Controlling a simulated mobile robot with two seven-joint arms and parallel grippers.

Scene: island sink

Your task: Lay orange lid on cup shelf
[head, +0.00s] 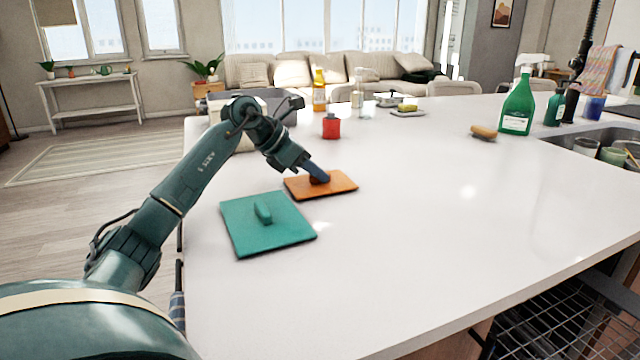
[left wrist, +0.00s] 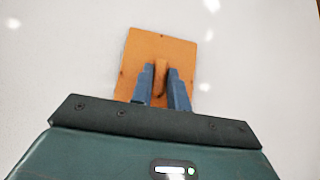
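The orange lid (head: 330,186) is a flat square plate with a raised handle, lying on the white counter. It also shows in the left wrist view (left wrist: 141,50). My left gripper (head: 314,174) is down at the lid, with its two blue fingers (left wrist: 162,88) on either side of the handle. The handle nearly fills the space between them, but I cannot tell whether they press on it. My right gripper is in neither view. I cannot make out a cup shelf for certain.
A green square lid (head: 285,236) lies just in front of the orange one. A red container (head: 331,127) and bottles stand behind. A dark wire rack (head: 560,325) sits below the counter edge at lower right. The counter's middle is clear.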

